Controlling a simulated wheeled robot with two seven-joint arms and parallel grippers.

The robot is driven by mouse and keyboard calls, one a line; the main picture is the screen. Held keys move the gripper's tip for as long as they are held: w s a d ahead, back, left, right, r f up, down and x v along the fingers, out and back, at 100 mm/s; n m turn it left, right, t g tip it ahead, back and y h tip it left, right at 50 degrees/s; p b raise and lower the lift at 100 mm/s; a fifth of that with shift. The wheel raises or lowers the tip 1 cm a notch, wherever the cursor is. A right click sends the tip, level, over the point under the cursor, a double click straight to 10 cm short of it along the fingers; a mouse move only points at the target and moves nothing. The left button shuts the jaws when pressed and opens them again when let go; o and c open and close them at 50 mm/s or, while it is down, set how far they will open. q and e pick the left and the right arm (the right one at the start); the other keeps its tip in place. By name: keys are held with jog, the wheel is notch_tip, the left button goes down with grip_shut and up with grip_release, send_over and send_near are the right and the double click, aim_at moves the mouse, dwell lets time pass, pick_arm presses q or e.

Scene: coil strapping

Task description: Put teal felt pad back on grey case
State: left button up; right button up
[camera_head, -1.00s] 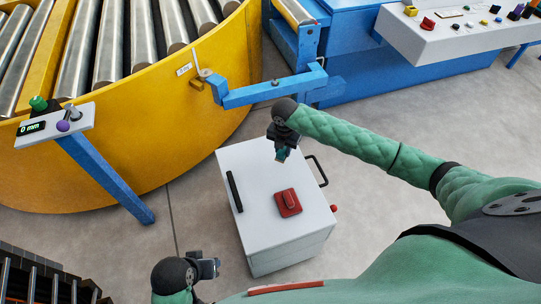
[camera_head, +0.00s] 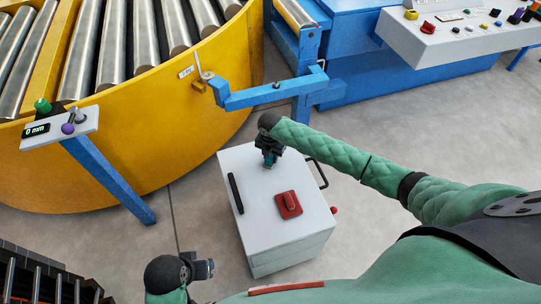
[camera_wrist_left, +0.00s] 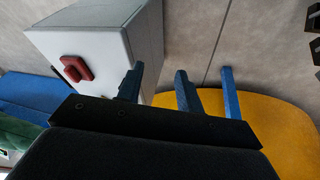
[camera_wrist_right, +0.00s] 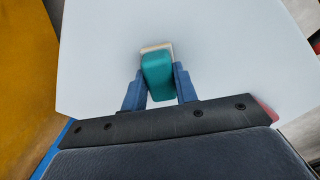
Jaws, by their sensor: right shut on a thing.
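The teal felt pad (camera_wrist_right: 157,74) is between the blue fingers of my right gripper (camera_wrist_right: 160,85), which is shut on it. A pale, cream-coloured part shows at the pad's far end. In the head view my right gripper (camera_head: 269,160) points down over the back part of the white-grey case (camera_head: 262,205). Whether the pad touches the case top cannot be told. My left gripper (camera_head: 205,269) is at the lower left, away from the case. In the left wrist view its blue fingers (camera_wrist_left: 157,88) stand apart with nothing between them.
On the case top are a red block (camera_head: 288,205) and a black bar (camera_head: 235,193). A black handle (camera_head: 318,172) is on its right side. A yellow roller conveyor (camera_head: 170,120) with a blue arm (camera_head: 265,93) stands behind. Grey floor is free to the right.

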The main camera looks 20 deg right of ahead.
jog(key=o, duration=0.8)
pick_arm(q)
jog(key=shift+s+a+f, duration=0.15)
jog(key=shift+f, duration=0.3)
pick_arm(e)
jog(key=shift+o, duration=0.4)
notch_tip(320, 180, up, 11)
jog(key=b, duration=0.1)
jog(key=s+a+f+m+t+y, duration=0.1)
jog(key=s+a+f+m+y, duration=0.1)
jog(key=s+a+m, duration=0.6)
jog(key=s+a+f+m+y, duration=0.1)
jog(key=s+a+f+m, duration=0.15)
jog(key=s+a, duration=0.65)
pick_arm(q)
jog(key=shift+w+d+f, duration=0.3)
jog(key=shift+d+f, duration=0.3)
jog(key=shift+d, duration=0.2)
pick_arm(e)
jog(key=s+d+r+m+t, duration=0.1)
jog(key=s+d+m, duration=0.2)
jog(key=s+m, duration=0.4)
jog(key=s+d+r+m+t, duration=0.1)
jog(key=s+d+m, duration=0.3)
jog(key=s+m, duration=0.3)
jog(key=s, duration=0.5)
jog(key=shift+s+d+r, duration=0.15)
jog(key=shift+s+d, duration=0.05)
jog(key=shift+d, duration=0.05)
